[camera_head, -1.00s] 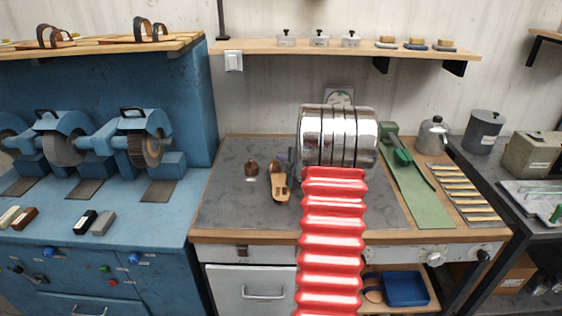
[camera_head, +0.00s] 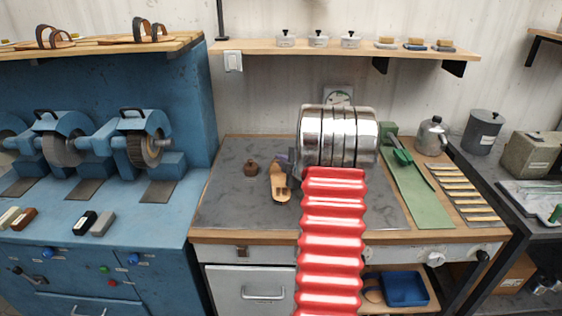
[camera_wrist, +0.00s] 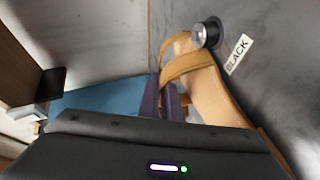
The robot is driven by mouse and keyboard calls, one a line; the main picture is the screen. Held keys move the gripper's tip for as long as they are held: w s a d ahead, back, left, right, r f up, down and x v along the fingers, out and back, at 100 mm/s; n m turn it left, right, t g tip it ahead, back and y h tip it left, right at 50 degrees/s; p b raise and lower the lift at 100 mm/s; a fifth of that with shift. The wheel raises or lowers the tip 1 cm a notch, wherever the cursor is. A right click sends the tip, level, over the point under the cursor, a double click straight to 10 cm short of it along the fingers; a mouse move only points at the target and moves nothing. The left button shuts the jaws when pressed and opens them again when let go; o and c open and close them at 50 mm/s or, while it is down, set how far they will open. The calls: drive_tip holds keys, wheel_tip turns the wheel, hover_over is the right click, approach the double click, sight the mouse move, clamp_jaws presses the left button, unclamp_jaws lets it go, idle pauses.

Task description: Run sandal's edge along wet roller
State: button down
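The sandal (camera_head: 281,190), with a tan sole and brown strap, is at the middle of the grey worktop in the head view. It runs from top centre to lower right in the wrist view (camera_wrist: 218,98). My gripper's dark purple fingers (camera_wrist: 168,100) are close together against the sole's left edge and appear shut on it; the grip point is partly hidden. In the head view my gripper (camera_head: 290,167) is right of the sandal, partly hidden by my arm. A dark round piece with a shiny top (camera_wrist: 206,33), probably the roller, overlaps the sandal's upper end; contact is unclear.
A "BLACK" label (camera_wrist: 239,54) lies beside the round piece. A small brown pot (camera_head: 251,168) stands left of the sandal. A green mat (camera_head: 424,197) lies at right, and blue grinding machines (camera_head: 140,135) stand at left. The worktop's front left is clear.

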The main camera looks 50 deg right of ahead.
drive_tip(key=shift+w+d+r, duration=0.1)
drive_tip(key=shift+w+d, duration=0.2)
drive_tip(key=shift+d, duration=0.1)
idle(0.4)
drive_tip(key=shift+w+d, duration=0.15)
drive_tip(key=shift+d, duration=0.1)
idle(0.4)
drive_tip(key=shift+w, duration=0.25)
drive_tip(key=shift+w+a, duration=0.2)
idle(0.6)
drive_tip(key=shift+s+d, duration=0.2)
idle(1.8)
drive_tip(key=shift+w+d, duration=0.45)
drive_tip(key=shift+d, duration=0.3)
idle(0.6)
drive_tip(key=shift+w+d, duration=0.25)
drive_tip(key=shift+d, duration=0.7)
idle(1.2)
